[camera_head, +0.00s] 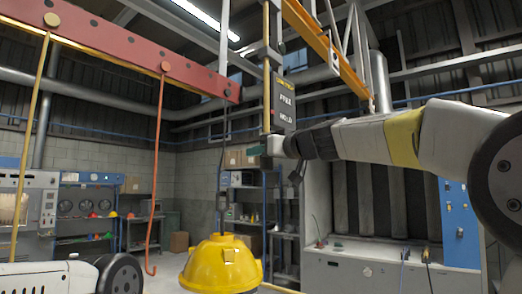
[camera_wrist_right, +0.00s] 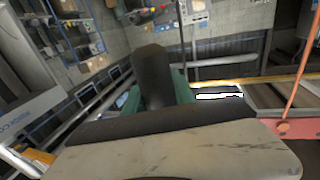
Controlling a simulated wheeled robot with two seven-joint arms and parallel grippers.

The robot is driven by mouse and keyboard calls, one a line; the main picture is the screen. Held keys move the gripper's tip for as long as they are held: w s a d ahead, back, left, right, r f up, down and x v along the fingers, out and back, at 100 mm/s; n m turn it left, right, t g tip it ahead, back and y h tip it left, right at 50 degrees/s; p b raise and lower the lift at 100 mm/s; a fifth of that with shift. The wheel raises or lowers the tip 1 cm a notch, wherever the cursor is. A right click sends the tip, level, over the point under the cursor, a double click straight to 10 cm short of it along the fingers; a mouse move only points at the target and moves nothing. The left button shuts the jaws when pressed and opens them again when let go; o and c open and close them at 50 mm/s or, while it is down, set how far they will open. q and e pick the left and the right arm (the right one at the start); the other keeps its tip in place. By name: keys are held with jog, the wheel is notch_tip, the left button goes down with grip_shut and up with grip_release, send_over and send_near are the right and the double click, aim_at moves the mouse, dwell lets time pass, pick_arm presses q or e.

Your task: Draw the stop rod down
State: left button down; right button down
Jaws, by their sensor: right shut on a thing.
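The stop rod (camera_head: 266,80) appears to be the thin yellow upright rod beside a dark plate (camera_head: 284,104) lettered FREE and HOLD. My right arm reaches in from the right, and its gripper (camera_head: 262,148) is at the rod's lower part, just below and left of the plate. The right gripper is shut on the rod; the grip itself is small and partly hidden. In the right wrist view, the teal fingers (camera_wrist_right: 157,97) show beyond the dark gripper body, and the rod is not clearly seen. My left gripper is not in view.
A yellow hood (camera_head: 222,264) is low in front. A red beam (camera_head: 110,52) carries an orange hooked rod (camera_head: 155,180) and a yellow rod (camera_head: 30,140) at the left. An orange beam (camera_head: 322,45) runs overhead. A grey cabinet (camera_head: 360,268) stands behind my right arm.

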jog(key=shift+f, duration=0.35)
jog(key=c, duration=1)
grip_release()
jog(key=shift+c, duration=0.2)
jog(key=shift+r, duration=0.1)
jog(key=v, duration=0.7)
jog(key=shift+s+d, duration=0.25)
jog(key=shift+s, duration=0.1)
